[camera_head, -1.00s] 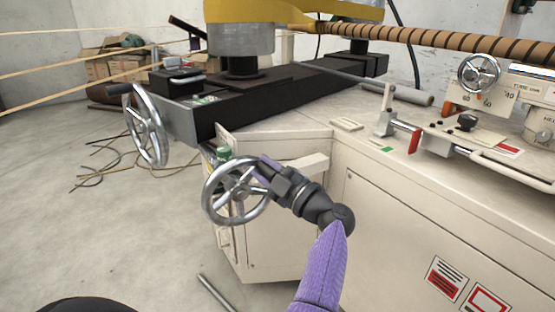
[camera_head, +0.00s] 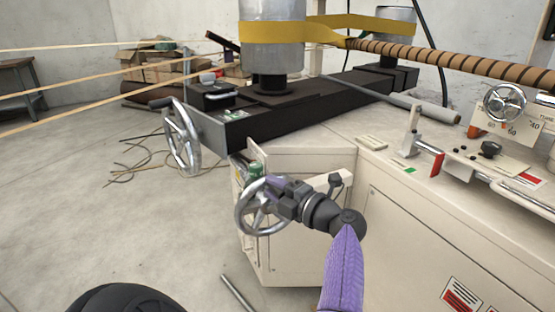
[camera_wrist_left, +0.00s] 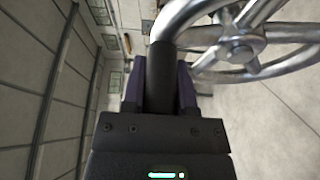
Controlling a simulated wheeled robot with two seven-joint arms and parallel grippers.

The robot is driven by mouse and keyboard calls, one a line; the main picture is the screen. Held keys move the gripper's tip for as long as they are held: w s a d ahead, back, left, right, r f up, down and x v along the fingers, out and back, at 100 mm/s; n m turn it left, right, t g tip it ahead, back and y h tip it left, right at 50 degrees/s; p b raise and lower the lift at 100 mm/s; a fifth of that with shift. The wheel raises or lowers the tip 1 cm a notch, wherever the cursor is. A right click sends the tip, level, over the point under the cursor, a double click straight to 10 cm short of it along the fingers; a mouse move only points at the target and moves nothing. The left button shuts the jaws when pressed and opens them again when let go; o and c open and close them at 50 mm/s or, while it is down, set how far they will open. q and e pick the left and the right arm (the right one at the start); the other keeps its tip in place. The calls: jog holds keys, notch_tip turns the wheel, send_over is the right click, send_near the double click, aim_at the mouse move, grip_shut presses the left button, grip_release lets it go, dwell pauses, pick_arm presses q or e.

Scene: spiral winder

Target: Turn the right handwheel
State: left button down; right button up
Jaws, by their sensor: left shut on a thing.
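Two large chrome handwheels stand on the left side of the machine. The nearer, right one (camera_head: 240,222) is on the front of the white cabinet; the other, left one (camera_head: 190,150) is further back on the black beam. My left gripper (camera_head: 280,193) is at the upper right of the right handwheel and covers part of its rim. In the left wrist view, the gripper is shut on the wheel's black handle (camera_wrist_left: 162,75), between its two dark fingers. The wheel's rim and spokes (camera_wrist_left: 240,45) also show there. My right gripper is not in view.
The white cabinet (camera_head: 400,240) lies right of and behind my arm. A smaller handwheel (camera_head: 505,103) and a red-handled lever (camera_head: 436,165) are on top at the right. A loose metal rod (camera_head: 237,293) is on the floor below. Open floor (camera_head: 150,230) lies to the left.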

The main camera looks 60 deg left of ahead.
pick_arm(q)
jog(key=shift+s, duration=0.1)
dwell(0.4)
jog(key=shift+c, duration=1.9)
grip_release()
jog(key=p+v, duration=0.1)
jog(key=v, duration=0.9)
jog(key=shift+p, duration=0.3)
